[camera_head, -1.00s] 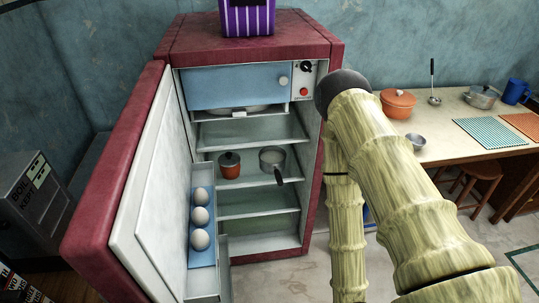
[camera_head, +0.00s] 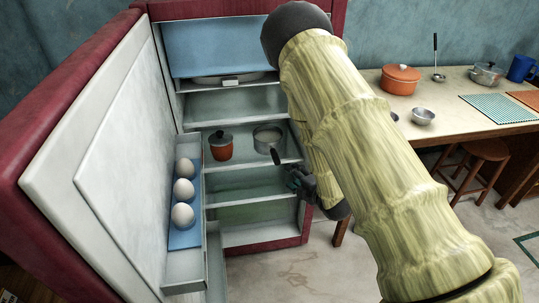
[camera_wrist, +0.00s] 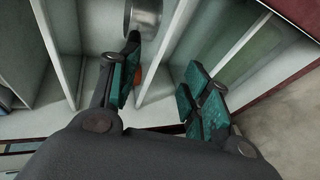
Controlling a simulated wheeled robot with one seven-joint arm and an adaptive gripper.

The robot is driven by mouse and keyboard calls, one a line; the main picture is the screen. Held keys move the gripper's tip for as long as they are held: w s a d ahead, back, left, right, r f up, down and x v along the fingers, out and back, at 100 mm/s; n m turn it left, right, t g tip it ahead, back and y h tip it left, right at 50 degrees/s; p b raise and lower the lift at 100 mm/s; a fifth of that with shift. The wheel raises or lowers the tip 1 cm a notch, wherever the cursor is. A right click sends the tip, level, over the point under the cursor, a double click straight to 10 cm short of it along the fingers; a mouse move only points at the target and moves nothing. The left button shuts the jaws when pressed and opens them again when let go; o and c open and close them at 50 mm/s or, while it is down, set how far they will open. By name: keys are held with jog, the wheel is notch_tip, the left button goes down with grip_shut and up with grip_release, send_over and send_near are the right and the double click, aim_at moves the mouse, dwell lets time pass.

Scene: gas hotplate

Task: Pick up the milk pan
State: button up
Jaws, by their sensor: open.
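The milk pan (camera_head: 267,138) is a grey metal pan with a dark handle, standing on a middle shelf of the open fridge. Its handle points out toward the front. Part of the pan (camera_wrist: 147,14) shows at the top of the wrist view. My gripper (camera_head: 287,176) is open and empty, just in front of the shelf, below and right of the handle. In the wrist view, its teal-padded fingers (camera_wrist: 163,82) are spread apart. The left finger overlaps the handle area there, and I cannot tell whether they touch.
The open fridge door (camera_head: 120,150) holds eggs (camera_head: 183,190) in a rack at left. A table (camera_head: 450,125) with pots and mats is at right. The shelf below the pan looks empty.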

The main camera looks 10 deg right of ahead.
aim_at(275, 155)
jog(key=shift+w+a+r+n+t+y+b, duration=0.15)
jog(key=shift+w+a+n, duration=0.45)
jog(key=shift+w, duration=1.5)
jog(key=shift+w+a+n+t+y+b, duration=0.15)
jog(key=shift+w+a, duration=0.75)
jog(key=shift+w, duration=1.15)
jog(key=shift+w+a+r+n+y, duration=0.15)
jog(key=shift+w+a+n, duration=0.45)
jog(key=shift+w, duration=1.5)
jog(key=shift+a+f, duration=0.1)
jog(key=shift+a, duration=0.05)
grip_shut()
